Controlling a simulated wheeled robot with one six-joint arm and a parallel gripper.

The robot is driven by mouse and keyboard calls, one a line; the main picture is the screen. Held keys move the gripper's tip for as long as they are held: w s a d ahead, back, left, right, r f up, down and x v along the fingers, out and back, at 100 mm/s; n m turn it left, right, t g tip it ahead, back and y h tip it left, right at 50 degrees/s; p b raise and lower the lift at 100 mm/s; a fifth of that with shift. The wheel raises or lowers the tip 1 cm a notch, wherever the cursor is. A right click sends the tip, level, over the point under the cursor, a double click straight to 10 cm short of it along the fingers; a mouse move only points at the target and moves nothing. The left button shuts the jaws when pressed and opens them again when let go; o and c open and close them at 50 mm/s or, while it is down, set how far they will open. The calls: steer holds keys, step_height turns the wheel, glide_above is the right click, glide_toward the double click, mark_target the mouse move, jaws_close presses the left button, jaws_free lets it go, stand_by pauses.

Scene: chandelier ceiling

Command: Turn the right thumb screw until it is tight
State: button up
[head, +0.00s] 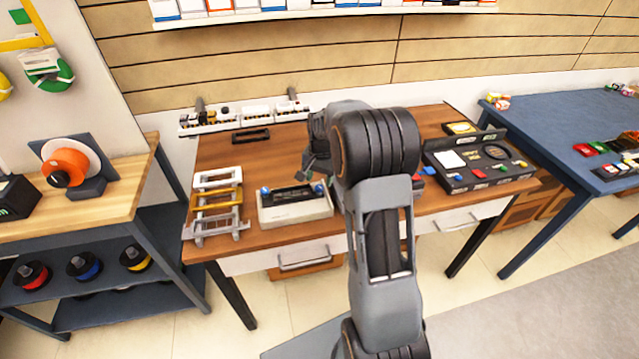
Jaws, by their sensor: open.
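A white, low box-like fixture (295,212) with a dark top stands on the wooden table. A blue thumb screw, the right one (318,188), sits at the right end of its top. A similar blue left thumb screw (264,191) sits at its left end. My gripper (304,175) is open, above the back of the fixture's right half, up and left of the right thumb screw in the picture. It appears apart from the screw. The fingers are small and dark, partly hidden by my wrist. How tight the screw is cannot be told.
A rack with grey and yellow bars (216,203) stands left of the fixture. A black tray (478,165) with coloured pieces lies to the right, partly behind my arm. A white rail (245,118) and a dark holder (251,136) are at the back. Bare wood (265,160) shows behind the fixture.

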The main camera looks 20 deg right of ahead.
mark_target(321, 187)
step_height(321, 187, up, 11)
steer(key=shift+s+d+f, duration=0.15)
stand_by(0.7)
steer(key=s+a+n+t, duration=0.1)
steer(key=s+a+n, duration=0.3)
steer(key=s, duration=0.7)
steer(key=s+a+n+t, duration=0.2)
steer(key=s+a+n, duration=0.3)
steer(key=s, duration=0.5)
steer(key=shift+s+a+p, duration=0.4)
steer(key=shift+a+p, duration=0.05)
steer(key=shift+a, duration=0.7)
